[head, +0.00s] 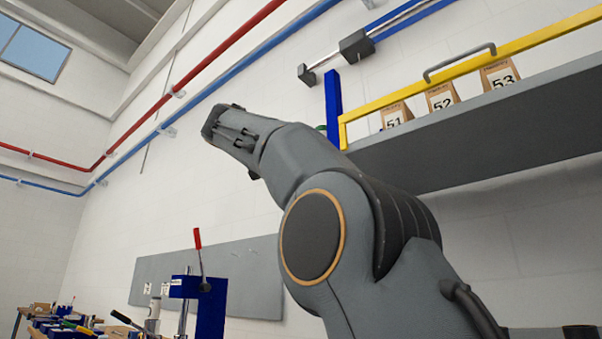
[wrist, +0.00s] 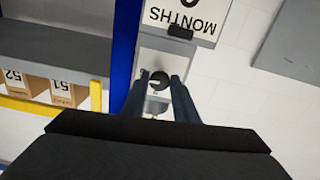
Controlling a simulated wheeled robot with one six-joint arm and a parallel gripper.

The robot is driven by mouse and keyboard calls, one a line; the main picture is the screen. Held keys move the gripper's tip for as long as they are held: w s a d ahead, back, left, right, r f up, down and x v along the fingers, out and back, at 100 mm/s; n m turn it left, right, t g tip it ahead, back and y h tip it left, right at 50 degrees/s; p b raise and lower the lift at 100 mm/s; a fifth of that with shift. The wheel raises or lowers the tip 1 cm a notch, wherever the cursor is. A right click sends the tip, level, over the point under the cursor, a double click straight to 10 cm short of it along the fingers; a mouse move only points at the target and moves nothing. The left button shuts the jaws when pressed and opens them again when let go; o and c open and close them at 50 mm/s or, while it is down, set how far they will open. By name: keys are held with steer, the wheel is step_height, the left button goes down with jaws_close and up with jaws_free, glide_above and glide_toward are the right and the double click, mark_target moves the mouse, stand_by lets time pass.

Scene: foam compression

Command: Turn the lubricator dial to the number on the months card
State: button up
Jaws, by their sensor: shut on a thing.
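The months card (wrist: 190,22) is white and hangs upside down in the wrist view. It reads MONTHS, and its number is cut off by the top edge, so I cannot read it. Below it in the picture is the small dark round lubricator dial (wrist: 159,81). My gripper (wrist: 160,77) has its two dark fingers on either side of the dial and is shut on it. Marks on the dial are too small to read. In the head view my arm blocks the card and dial.
A grey shelf (head: 480,125) with a yellow rail (head: 470,62) holds boxes marked 51, 52 and 53. A blue post (wrist: 125,50) stands close beside the dial. A bench tool with a red handle (head: 198,240) stands low in the head view.

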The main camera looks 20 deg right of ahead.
steer(key=shift+f+m, duration=0.1)
steer(key=shift+m, duration=0.5)
steer(key=o, duration=1)
steer(key=v, duration=0.8)
steer(key=shift+b, duration=0.3)
